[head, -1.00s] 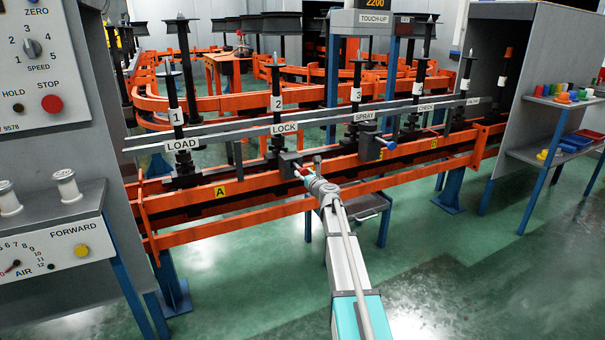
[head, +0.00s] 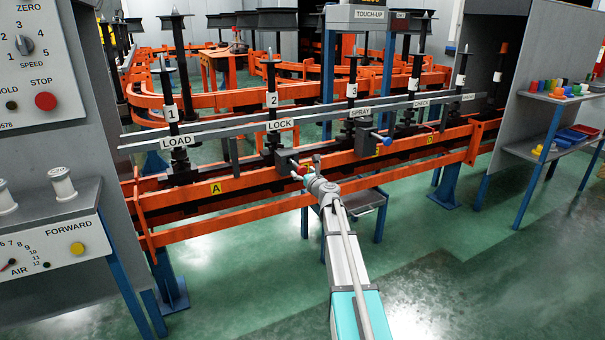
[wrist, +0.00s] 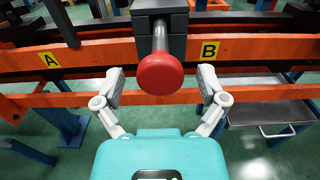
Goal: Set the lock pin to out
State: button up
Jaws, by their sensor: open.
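The lock pin is a grey shaft with a round red knob (wrist: 162,74), sticking out of a dark block (wrist: 160,15) toward me in the wrist view. In the head view the red knob (head: 299,168) shows small at the LOCK station (head: 280,125), partly covered by my gripper. My gripper (wrist: 161,84) is open, with one finger left and one right of the knob. Gaps show between both fingers and the knob in the wrist view. How deep the knob sits between the fingers is hard to tell.
Orange rails (head: 220,206) run across behind the gripper. A blue-ended pin (head: 388,141) sticks out at the SPRAY station to the right. A grey tray (wrist: 268,113) lies below right of the knob. Numbered spindles stand along the rail. The green floor in front is open.

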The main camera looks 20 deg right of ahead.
jog(key=shift+s, duration=0.1)
jog(key=s, duration=1.1)
jog(key=shift+s+d, duration=0.2)
jog(key=shift+s, duration=0.2)
jog(key=s+a+f+n+g+y+p, duration=0.1)
jog(key=s+a+f+n+g+y, duration=0.15)
jog(key=a+n, duration=0.5)
jog(key=s+a+f+n+g+y, duration=0.1)
jog(key=s+a+f+n+g, duration=0.25)
jog(key=a+n, duration=0.35)
jog(key=s+a+f+n+g+y+p, duration=0.1)
jog(key=s+a+f+n+g+y, duration=0.15)
jog(key=a+n, duration=0.5)
jog(key=s+a+f+n+g+h+p, duration=0.1)
jog(key=s+a+f+n+g+h, duration=0.15)
jog(key=s+n, duration=0.3)
jog(key=s+a+f+n+g+h, duration=0.1)
jog(key=s+a+n+g+h, duration=0.1)
jog(key=s+n+g, duration=0.3)
jog(key=s+a+f+n+g+h+p, duration=0.1)
jog(key=s+a+f+n+g+h, duration=0.15)
jog(key=s, duration=0.45)
notch_tip(320, 180, up, 37)
jog(key=p, duration=3.7)
jog(key=shift+d+n, duration=0.3)
jog(key=shift+d, duration=0.15)
